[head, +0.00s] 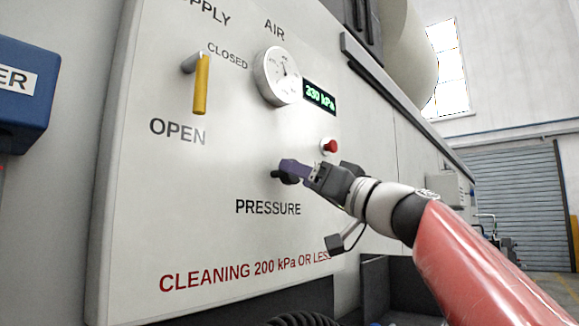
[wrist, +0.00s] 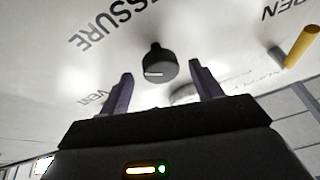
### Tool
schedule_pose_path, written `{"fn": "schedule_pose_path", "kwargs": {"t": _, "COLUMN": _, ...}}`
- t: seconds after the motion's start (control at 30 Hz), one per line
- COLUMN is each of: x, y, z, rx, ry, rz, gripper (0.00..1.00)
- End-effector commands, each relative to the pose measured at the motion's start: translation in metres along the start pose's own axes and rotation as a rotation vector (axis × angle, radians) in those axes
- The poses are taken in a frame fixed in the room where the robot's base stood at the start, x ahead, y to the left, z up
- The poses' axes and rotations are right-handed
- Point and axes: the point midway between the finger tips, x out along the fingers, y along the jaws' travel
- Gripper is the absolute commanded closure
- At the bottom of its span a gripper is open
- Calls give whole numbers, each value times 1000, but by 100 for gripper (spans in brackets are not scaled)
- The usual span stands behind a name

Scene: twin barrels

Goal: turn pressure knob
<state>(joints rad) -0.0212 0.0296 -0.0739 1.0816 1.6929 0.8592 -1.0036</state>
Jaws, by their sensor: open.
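The pressure knob (wrist: 158,66) is black and round with a white mark on its face, and it juts from the pale panel. In the head view the dark knob (head: 281,176) sits above the word PRESSURE, partly hidden by my gripper. My gripper (head: 288,168) is at the knob. In the wrist view my gripper's (wrist: 160,70) purple fingers stand apart, one on each side of the knob in the picture. Whether the fingers touch it I cannot tell. The display (head: 320,96) reads 230 kPa in green, beside a round white gauge (head: 277,77).
A yellow lever (head: 201,85) points down towards OPEN on the panel's upper left. A red button (head: 329,146) sits close above my gripper. Red text on the panel (head: 125,225) reads CLEANING 200 kPa OR LESS. A blue box (head: 22,95) is at the left edge.

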Motion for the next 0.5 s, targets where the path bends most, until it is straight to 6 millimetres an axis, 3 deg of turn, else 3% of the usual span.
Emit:
{"fn": "schedule_pose_path", "kwargs": {"t": 0.2, "x": 29, "y": -1, "z": -2, "rx": 1, "ry": 0, "rz": 0, "gripper": 36}}
{"fn": "schedule_pose_path", "kwargs": {"t": 0.5, "x": 35, "y": 0, "z": 0, "rx": 0, "ry": -1, "rz": 1, "gripper": 36}}
